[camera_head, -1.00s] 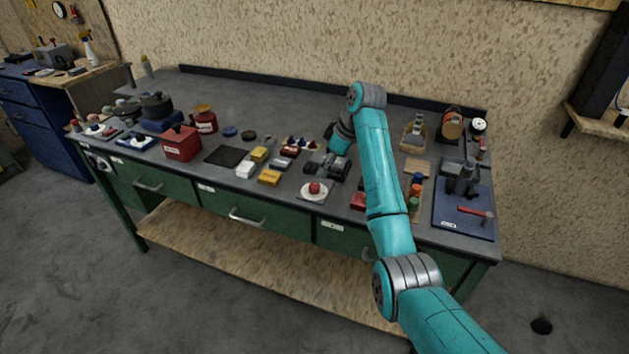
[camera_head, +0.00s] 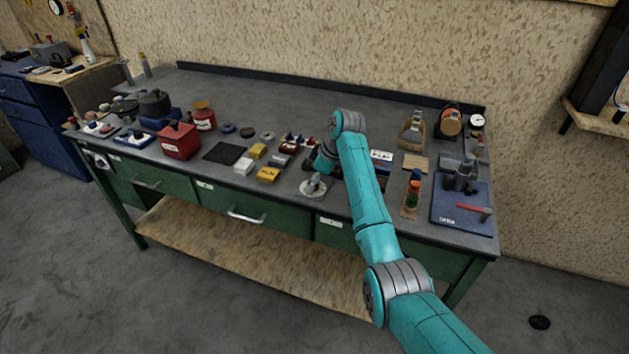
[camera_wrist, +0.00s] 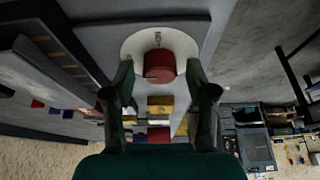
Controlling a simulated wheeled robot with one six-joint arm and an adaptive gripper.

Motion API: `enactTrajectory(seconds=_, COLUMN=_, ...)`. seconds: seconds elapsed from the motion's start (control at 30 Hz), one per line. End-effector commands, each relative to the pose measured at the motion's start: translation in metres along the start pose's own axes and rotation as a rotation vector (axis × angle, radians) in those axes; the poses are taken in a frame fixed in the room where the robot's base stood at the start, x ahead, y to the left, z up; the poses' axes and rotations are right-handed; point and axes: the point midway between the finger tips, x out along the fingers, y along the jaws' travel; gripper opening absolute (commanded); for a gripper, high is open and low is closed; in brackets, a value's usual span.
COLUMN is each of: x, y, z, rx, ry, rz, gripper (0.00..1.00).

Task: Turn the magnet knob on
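The magnet knob is a round red knob (camera_wrist: 159,64) on a pale disc-shaped base (camera_wrist: 135,45) near the bench's front edge. In the head view, the pale base (camera_head: 313,194) shows but my gripper (camera_head: 314,184) hides the red knob. In the wrist view, my gripper (camera_wrist: 160,75) is open, with one finger to each side of the knob and a visible gap on both sides. I cannot tell whether the fingertips are down at the knob's height or still above it.
Yellow and white blocks (camera_head: 268,175) and a black pad (camera_head: 224,153) lie left of the knob. A red box (camera_head: 180,141) stands further left. Bottles (camera_head: 412,195) and a blue tray (camera_head: 447,214) are on the right. The bench's back middle is clear.

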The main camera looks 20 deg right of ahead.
Motion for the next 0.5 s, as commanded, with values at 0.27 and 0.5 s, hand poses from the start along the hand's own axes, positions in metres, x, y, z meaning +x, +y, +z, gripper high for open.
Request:
enactTrajectory(seconds=0.27, x=-0.0003, y=0.0, z=-0.0001, rx=0.0, ry=0.0, rz=0.0, gripper=0.0)
enactTrajectory(seconds=0.5, x=-0.0003, y=-0.0003, z=-0.0003, rx=0.022, ry=0.001, rz=0.009, gripper=0.0)
